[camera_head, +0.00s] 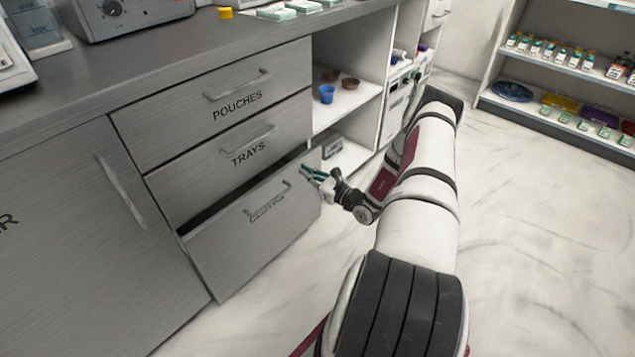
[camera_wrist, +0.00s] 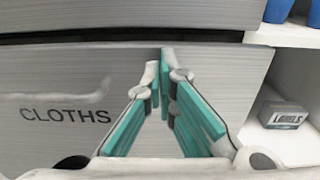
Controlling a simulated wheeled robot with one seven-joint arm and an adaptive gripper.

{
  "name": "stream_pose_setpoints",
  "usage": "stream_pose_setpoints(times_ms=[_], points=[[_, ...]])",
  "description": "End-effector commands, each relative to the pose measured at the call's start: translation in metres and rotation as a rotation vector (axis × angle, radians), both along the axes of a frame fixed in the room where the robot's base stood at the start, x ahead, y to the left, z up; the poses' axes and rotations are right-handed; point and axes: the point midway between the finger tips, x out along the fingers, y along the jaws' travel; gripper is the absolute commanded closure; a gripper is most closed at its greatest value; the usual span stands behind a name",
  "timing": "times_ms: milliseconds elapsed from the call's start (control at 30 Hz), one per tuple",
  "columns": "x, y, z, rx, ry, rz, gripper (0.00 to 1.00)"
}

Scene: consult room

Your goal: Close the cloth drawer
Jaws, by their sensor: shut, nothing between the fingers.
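The cloth drawer (camera_head: 245,238) is the lowest of three grey drawers and stands a little way out, with a dark gap above its front. Its front, labelled CLOTHS, fills much of the wrist view (camera_wrist: 60,75). Its handle (camera_head: 268,200) is at the upper middle of the front. My gripper (camera_head: 305,171) is at the upper right part of the drawer front, right of the handle. In the wrist view its teal fingers (camera_wrist: 166,60) come together at the tips, in front of the drawer face, with nothing between them. I cannot tell whether the tips touch the face.
The trays drawer (camera_head: 215,165) and pouches drawer (camera_head: 190,108) above look shut. Open shelves to the right hold a blue cup (camera_head: 326,94) and a labelled box (camera_wrist: 285,115). A stocked shelf unit (camera_head: 560,60) stands far right. The floor (camera_head: 510,250) right of my arm is clear.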

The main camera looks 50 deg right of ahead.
Motion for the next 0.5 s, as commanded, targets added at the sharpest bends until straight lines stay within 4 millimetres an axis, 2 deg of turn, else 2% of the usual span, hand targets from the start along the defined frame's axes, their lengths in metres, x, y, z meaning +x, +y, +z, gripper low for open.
stream_pose_setpoints(times_ms=[200,500], points=[[0.0130,0.0002,0.0004,0.000,-0.001,0.000,1.00],[0.0135,0.0001,0.0007,0.000,-0.001,0.000,1.00]])
